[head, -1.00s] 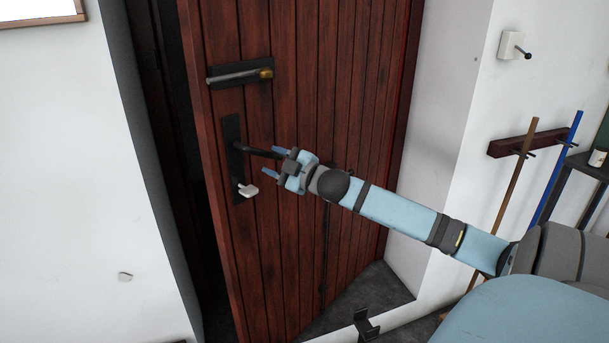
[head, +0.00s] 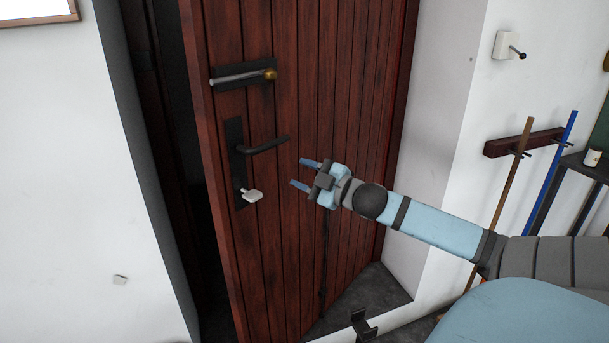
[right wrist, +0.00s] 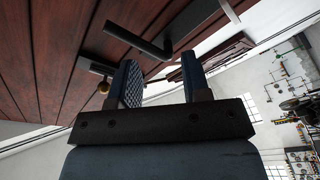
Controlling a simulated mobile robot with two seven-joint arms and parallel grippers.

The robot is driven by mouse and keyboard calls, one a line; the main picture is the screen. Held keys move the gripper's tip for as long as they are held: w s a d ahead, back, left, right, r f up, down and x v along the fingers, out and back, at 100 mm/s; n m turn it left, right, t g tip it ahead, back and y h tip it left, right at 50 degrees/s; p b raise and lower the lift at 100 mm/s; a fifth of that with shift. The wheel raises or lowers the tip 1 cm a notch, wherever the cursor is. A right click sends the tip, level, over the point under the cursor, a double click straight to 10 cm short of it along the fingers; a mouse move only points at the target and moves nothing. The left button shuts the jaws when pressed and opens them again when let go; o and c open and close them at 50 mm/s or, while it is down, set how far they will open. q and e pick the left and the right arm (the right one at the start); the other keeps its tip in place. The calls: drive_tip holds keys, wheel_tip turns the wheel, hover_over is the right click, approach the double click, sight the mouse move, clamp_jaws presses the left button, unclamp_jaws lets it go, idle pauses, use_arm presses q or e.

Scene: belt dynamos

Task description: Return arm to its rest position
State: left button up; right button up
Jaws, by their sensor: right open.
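My right gripper (head: 305,174) is open and empty in the head view, in front of the red-brown wooden door (head: 300,240). Its two blue fingertips point left toward the black door handle (head: 265,145) and are apart from it. In the right wrist view the open fingers (right wrist: 160,82) show with nothing between them, and the handle (right wrist: 140,42) lies beyond them. My right arm (head: 435,228) reaches in from the lower right. My left gripper is not in view.
The door stands ajar, with a dark gap at its left edge. It carries a bolt (head: 243,76) above the handle and a white key (head: 251,195) below. A rack (head: 505,145) with a brown pole and a blue pole is on the right wall, beside a dark shelf (head: 590,168).

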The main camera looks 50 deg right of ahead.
idle(0.4)
drive_tip(key=s+a+f+m+g+h+p, duration=0.1)
drive_tip(key=s+a+f+m+g+p, duration=0.25)
drive_tip(key=f, duration=0.75)
drive_tip(key=s+a+f+m+g+h+p, duration=0.15)
drive_tip(key=s+a+f, duration=0.35)
drive_tip(key=f, duration=0.5)
drive_tip(key=s+a+f+m+g+y+p, duration=0.1)
drive_tip(key=s+a+f, duration=0.2)
drive_tip(key=a, duration=0.5)
drive_tip(key=s+a+f+m+g+y+p, duration=0.1)
drive_tip(key=s+a+f, duration=0.2)
drive_tip(key=a, duration=0.5)
drive_tip(key=s+a+f+m+g+y+p, duration=0.1)
drive_tip(key=s+a+f+p, duration=0.1)
drive_tip(key=a, duration=0.6)
drive_tip(key=shift+s+a+f+m, duration=0.2)
drive_tip(key=shift+s+f+m, duration=0.2)
drive_tip(key=shift+s+f, duration=0.4)
drive_tip(key=shift+d, duration=0.15)
